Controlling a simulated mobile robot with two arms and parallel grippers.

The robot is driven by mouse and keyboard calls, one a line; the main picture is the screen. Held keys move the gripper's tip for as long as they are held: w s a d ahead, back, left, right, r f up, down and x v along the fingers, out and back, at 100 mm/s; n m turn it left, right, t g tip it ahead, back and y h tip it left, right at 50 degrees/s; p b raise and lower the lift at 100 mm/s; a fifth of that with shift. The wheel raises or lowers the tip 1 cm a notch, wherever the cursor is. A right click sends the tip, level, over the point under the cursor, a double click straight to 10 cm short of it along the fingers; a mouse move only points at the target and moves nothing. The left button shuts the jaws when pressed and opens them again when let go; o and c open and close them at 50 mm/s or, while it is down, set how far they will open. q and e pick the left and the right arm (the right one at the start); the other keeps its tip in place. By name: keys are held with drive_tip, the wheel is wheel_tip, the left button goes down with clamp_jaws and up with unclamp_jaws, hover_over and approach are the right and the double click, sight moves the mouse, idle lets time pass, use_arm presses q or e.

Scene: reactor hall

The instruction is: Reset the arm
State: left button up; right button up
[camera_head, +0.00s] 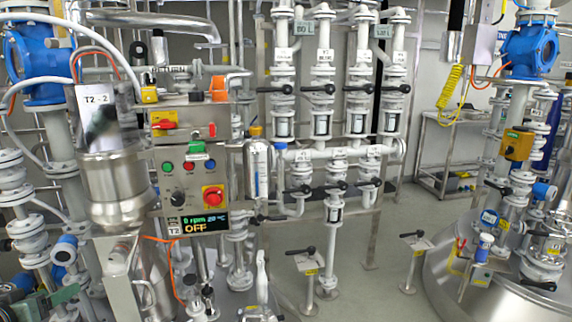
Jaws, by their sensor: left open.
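My left gripper (52,300) shows small at the lower left edge, a dark grey-green shape partly cut off by the frame. It is open, and I see nothing held in it. It is in front of the pipework, left of the steel leg under the tank (118,190). The rest of my left arm is mostly out of frame. My right gripper and arm are not in view.
A control box (190,185) with a red knob and a display reading OFF stands beside the tank. White valve pipes (325,100) fill the middle. A steel vessel (450,285) is at right. Grey floor (385,260) is clear between, apart from small valve stands.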

use_arm(q)
drive_tip(key=s+d+f+m+g+h, duration=0.1)
drive_tip(key=s+d+f+m+g, duration=0.15)
drive_tip(key=s+d+f, duration=0.55)
drive_tip(key=s+d+f+m+g, duration=0.1)
drive_tip(key=s+d+f+g, duration=0.25)
drive_tip(key=d+f, duration=0.8)
drive_tip(key=s+d+m+g, duration=0.1)
drive_tip(key=s+d+g, duration=0.1)
drive_tip(key=s+d, duration=0.6)
drive_tip(key=s+d+m+g, duration=0.15)
drive_tip(key=s+d, duration=0.35)
drive_tip(key=s, duration=0.6)
wheel_tip(320, 180, down, 25)
drive_tip(key=g, duration=0.2)
drive_tip(key=s+a+f, duration=0.2)
drive_tip(key=s+f, duration=1.5)
drive_tip(key=s, duration=0.1)
drive_tip(key=shift+a+f+n+g+y, duration=0.2)
drive_tip(key=shift+a+n+g+y, duration=0.1)
drive_tip(key=shift+g+y, duration=0.15)
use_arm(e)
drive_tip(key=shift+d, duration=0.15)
